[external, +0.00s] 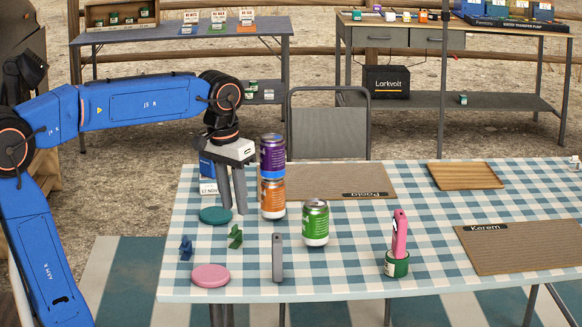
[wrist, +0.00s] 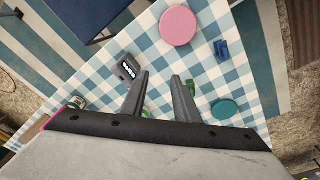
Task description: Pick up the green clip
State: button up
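The green clip (external: 235,237) stands on the checkered tablecloth near the table's left end, between the teal disc (external: 215,215) and a grey upright block (external: 277,258). In the wrist view the green clip (wrist: 191,88) shows beside the right finger, which partly hides it. My gripper (external: 233,209) points down above the table, behind the clip in the external view. Its fingers are apart with nothing held between them; the gripper also shows in the wrist view (wrist: 161,76).
A blue clip (external: 186,247) and a pink disc (external: 211,275) are close by. Stacked purple (external: 272,153) and orange (external: 272,198) cans and a green can (external: 315,223) stand right of my gripper.

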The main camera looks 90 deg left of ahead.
aim_at(235, 226)
jog(key=a+r+n+g, duration=0.1)
jog(key=a+r+n, duration=0.25)
jog(key=a, duration=1.05)
jog(key=shift+h, duration=0.4)
notch_tip(235, 226, down, 13)
jog(key=shift+r, duration=0.1)
jog(key=shift+s+a+f, duration=0.1)
jog(key=shift+f, duration=1.2)
jog(key=shift+s+a+f, duration=0.1)
jog(key=shift+f, duration=1.2)
grip_shut()
